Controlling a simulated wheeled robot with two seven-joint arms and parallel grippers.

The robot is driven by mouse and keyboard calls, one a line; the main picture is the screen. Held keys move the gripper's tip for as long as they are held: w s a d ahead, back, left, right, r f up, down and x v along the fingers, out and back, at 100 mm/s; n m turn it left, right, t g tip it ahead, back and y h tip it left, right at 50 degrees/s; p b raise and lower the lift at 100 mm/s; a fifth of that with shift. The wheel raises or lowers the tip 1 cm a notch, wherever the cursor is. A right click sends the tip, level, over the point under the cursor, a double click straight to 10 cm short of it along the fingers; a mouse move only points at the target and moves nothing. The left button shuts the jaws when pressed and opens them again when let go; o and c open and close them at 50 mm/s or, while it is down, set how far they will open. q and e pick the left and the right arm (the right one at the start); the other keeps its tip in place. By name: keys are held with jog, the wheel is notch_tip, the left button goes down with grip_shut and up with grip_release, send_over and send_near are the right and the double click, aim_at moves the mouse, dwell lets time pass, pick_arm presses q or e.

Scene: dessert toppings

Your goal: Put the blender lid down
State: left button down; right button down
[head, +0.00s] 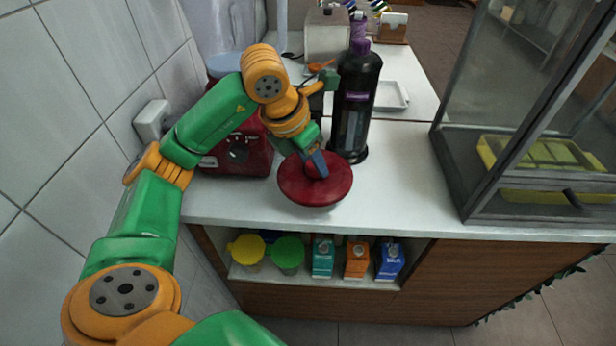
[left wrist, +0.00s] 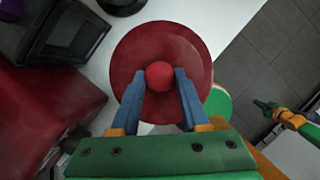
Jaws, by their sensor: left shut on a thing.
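The blender lid (head: 330,188) is a dark red disc with a round red knob, near the counter's front edge in the head view. It also fills the upper middle of the left wrist view (left wrist: 135,52). My left gripper (head: 317,163) is shut on the lid's knob, with one finger on each side of the knob in the left wrist view (left wrist: 160,80). The lid looks about level. I cannot tell whether its underside touches the counter. The red blender base (head: 255,150) stands left of the lid, partly behind my left arm. My right gripper (left wrist: 266,106) shows small at the right of the left wrist view.
The white counter (head: 400,180) is clear right of the lid. A dark bottle (head: 357,100) stands just behind it. A glass display case (head: 520,110) stands at the right. A shelf below holds yellow and green lidded containers and several cartons (head: 357,259).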

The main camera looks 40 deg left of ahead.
aim_at(304, 168)
pick_arm(q)
jog(key=f, duration=0.1)
jog(key=a+f, duration=0.1)
jog(key=f, duration=0.1)
jog(key=w+a+f, duration=0.1)
jog(key=f, duration=0.1)
jog(key=shift+f+p, duration=0.1)
jog(key=shift+p, duration=0.25)
jog(key=shift+w+f, duration=0.1)
jog(key=shift+f, duration=0.2)
jog(key=shift+f, duration=0.15)
jog(key=shift+c, duration=2)
grip_release()
jog(key=shift+d, duration=0.1)
jog(key=shift+r, duration=0.3)
jog(key=v, duration=1.1)
jog(key=shift+s+r+p, duration=0.3)
